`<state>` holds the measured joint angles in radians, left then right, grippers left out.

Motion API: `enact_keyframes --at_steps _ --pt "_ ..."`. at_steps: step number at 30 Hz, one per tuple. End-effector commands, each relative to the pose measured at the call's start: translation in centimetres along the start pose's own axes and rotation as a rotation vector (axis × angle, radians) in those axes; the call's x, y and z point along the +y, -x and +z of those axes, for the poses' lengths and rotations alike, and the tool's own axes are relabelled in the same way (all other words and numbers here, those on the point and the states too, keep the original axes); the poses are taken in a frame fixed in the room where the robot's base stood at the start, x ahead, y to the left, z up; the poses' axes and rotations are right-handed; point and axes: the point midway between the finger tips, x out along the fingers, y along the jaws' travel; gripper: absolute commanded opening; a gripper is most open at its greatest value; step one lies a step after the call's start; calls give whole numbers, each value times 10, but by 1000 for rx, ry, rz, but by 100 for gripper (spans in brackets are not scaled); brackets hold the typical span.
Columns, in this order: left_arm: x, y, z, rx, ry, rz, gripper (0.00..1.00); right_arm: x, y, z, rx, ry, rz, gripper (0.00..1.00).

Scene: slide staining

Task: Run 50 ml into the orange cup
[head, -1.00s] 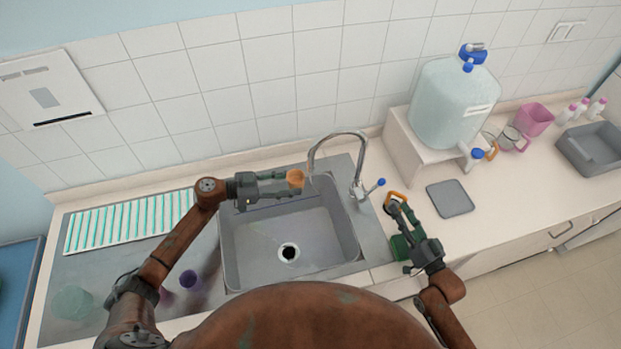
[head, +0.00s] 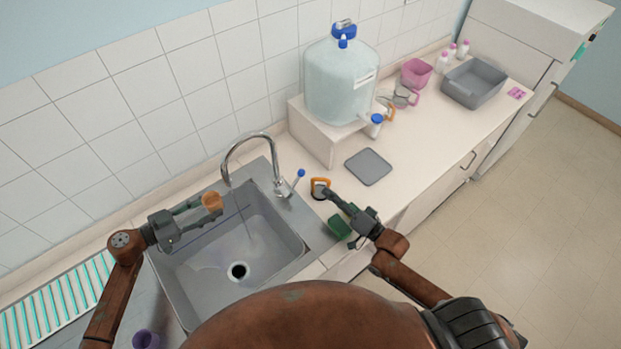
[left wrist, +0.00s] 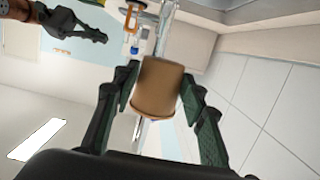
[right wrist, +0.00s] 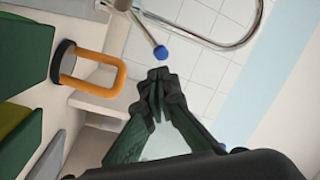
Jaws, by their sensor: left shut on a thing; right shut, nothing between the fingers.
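The orange cup (head: 212,201) is held by my left gripper (head: 205,206) over the back left of the sink (head: 215,290). In the left wrist view the cup (left wrist: 158,85) sits between the two fingers; its inside is hidden. The curved tap (head: 250,138) stands behind the sink, its spout near the cup, with a blue-tipped lever (head: 300,174). A faint pale streak shows in the sink; I cannot tell if it is running water. A large water carboy (head: 340,85) with a blue-capped spigot (head: 376,121) stands on a white stand. My right gripper (head: 327,192) is shut and empty.
An orange-handled dark item (head: 319,183) is close to my right gripper. A green block (head: 340,227) lies by the sink. A grey mat (head: 368,166), a pink-handled jug (head: 405,96), a pink container (head: 416,72) and a grey bin (head: 474,83) are on the right counter.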

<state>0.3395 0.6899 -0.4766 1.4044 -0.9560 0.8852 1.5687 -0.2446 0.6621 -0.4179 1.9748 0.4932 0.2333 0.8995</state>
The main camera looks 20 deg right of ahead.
Motion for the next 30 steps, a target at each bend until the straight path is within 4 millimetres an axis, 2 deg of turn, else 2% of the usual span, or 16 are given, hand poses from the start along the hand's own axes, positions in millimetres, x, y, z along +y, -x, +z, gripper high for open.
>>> enact_keyframes --at_steps 12,18,25,30 --pt "0 0 0 1 0 0 27 18 10 -5 -56 -718 -51 0" --pt "0 0 0 1 0 0 27 24 15 -8 -90 -998 -61 0" --pt "0 0 0 1 0 0 27 27 18 -10 -111 -1150 -62 0" --pt "0 0 0 0 0 0 27 24 4 -10 -114 -1168 -66 0"
